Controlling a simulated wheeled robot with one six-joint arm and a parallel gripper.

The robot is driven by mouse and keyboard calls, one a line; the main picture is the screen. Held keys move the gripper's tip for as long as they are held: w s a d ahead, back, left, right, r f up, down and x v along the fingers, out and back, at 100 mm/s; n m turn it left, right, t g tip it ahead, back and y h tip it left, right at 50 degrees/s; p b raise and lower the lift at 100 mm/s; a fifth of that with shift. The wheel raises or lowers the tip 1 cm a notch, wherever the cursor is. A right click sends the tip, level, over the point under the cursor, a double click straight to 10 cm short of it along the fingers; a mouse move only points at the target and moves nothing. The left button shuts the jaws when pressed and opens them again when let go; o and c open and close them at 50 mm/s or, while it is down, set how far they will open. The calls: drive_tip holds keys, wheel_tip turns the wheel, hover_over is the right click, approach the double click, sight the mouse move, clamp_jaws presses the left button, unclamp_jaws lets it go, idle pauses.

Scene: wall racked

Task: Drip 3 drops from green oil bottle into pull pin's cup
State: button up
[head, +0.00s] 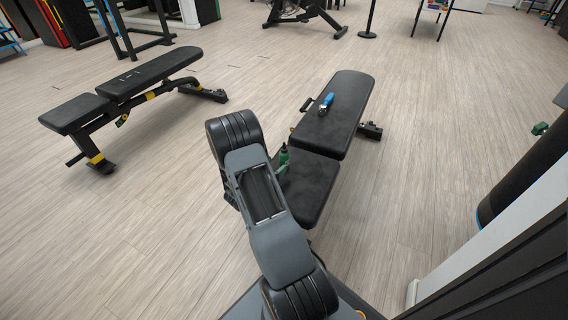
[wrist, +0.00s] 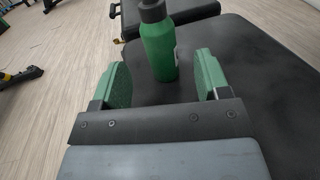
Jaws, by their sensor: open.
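The green oil bottle (wrist: 160,47) with a dark cap stands upright on the black bench pad in the wrist view. My gripper (wrist: 163,80) is open, with its two green-faced fingers apart on either side of the bottle's lower part. I see clear space beside the bottle, so the fingers do not appear to hold it. In the head view the bottle (head: 284,156) shows as a small green shape beside my arm, partly hidden. I cannot make out the pull pin or its cup in either view.
The bench's long pad (head: 345,105) carries a blue-handled tool (head: 327,99). The near seat pad (head: 305,190) is mostly bare. Another black bench (head: 130,85) stands to the left. A black padded cylinder (head: 525,170) is at the right. Wooden floor around the benches is clear.

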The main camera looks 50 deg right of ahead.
sight(281, 159)
drive_tip(key=shift+w+d+b, duration=0.2)
drive_tip(key=shift+d+b, duration=0.6)
drive_tip(key=shift+d, duration=2.15)
drive_tip(key=c, duration=1.1)
